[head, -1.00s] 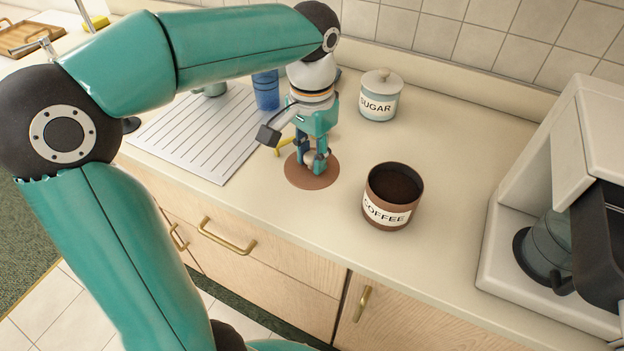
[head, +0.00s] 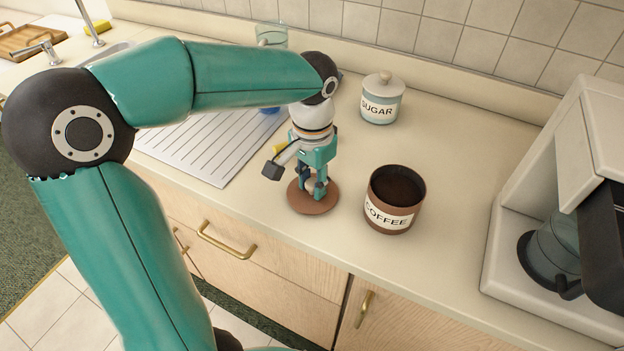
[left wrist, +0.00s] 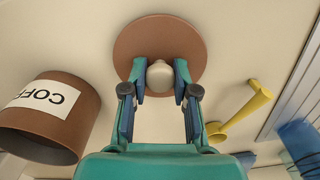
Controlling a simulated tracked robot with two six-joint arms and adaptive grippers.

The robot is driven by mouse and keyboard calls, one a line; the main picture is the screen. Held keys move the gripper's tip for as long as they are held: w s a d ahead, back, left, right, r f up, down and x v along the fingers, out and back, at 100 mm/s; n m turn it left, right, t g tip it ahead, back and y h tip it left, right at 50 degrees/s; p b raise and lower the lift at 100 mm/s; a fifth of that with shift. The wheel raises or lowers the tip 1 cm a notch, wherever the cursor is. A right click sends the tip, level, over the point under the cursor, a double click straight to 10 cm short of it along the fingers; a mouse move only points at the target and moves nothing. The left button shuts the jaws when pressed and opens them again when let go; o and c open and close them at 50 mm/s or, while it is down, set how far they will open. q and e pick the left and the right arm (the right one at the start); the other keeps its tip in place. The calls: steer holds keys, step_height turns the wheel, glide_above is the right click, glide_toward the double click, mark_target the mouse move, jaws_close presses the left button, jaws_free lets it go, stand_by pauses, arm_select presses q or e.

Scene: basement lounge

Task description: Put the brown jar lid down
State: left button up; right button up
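The brown jar lid (head: 301,204) is a flat round disc with a pale knob, at the front of the counter just left of the open coffee jar (head: 391,219). My left gripper (head: 313,186) points down over it, shut on the knob. In the left wrist view the gripper (left wrist: 160,78) has a finger pad on each side of the lid's knob (left wrist: 160,74), with the disc (left wrist: 160,28) beyond. The lid looks level and very near the counter; I cannot tell if it touches. My right gripper is not in view.
A sugar jar (head: 380,107) stands at the back, and a coffee maker (head: 523,260) on the right. A yellow scoop (left wrist: 243,110) lies close beside my left gripper. A ribbed drainboard (head: 208,147) is to the left. Counter between coffee jar and coffee maker is clear.

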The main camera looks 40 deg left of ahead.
mark_target(313, 182)
arm_select(q)
steer(key=o, duration=0.4)
steer(key=shift+o, duration=0.2)
steer(key=shift+r, duration=0.15)
step_height(313, 182, up, 12)
steer(key=p, duration=0.2)
stand_by(0.4)
